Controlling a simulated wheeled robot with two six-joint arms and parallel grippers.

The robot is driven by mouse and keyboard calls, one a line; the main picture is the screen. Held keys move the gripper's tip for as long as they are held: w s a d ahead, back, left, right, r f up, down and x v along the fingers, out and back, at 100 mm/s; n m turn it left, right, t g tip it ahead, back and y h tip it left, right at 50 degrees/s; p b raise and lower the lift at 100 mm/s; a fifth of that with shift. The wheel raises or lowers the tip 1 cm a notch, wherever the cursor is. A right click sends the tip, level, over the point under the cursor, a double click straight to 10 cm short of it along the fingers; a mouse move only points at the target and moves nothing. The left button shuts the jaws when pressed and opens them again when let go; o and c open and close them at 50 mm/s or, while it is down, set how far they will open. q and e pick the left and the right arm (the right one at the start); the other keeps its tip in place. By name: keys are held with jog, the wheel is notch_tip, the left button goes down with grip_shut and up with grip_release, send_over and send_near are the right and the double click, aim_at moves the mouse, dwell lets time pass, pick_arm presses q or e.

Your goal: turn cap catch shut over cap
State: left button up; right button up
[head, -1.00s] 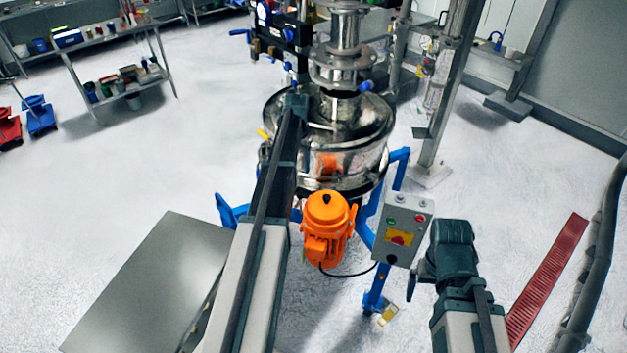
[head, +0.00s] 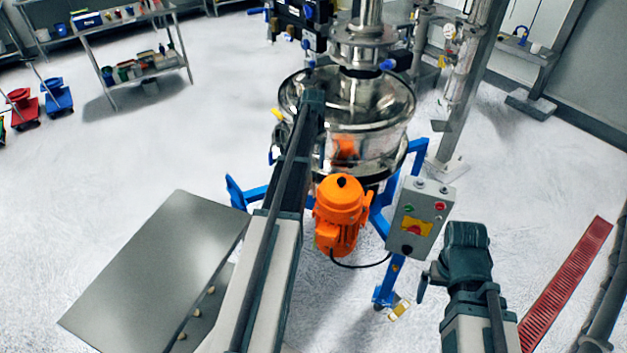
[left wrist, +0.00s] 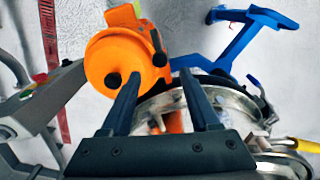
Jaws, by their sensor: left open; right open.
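The steel powder sifter (head: 372,112) stands upright with its round lid and a pipe column above it. A small yellow-handled part (head: 278,114) shows at its left rim; a yellow part is also in the left wrist view (left wrist: 306,145). I cannot make out the cap or its catch clearly. My left gripper (head: 313,90) is over the left side of the sifter in the head view. In the left wrist view its two fingers (left wrist: 158,98) are apart and empty, above the sifter rim. My right gripper (head: 424,284) is at lower right, away from the sifter; its fingers are mostly hidden.
An orange motor (head: 341,205) is on the sifter's near side, close to the left arm. A grey control box (head: 420,212) stands right of it, on the blue frame (head: 250,194). A steel plate surface (head: 150,265) is at lower left. The floor at left is mostly clear.

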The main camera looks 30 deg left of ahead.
aim_at(314, 175)
pick_arm(q)
notch_tip(314, 175, down, 6)
jog(key=b, duration=0.5)
jog(key=shift+f, duration=0.15)
grip_shut()
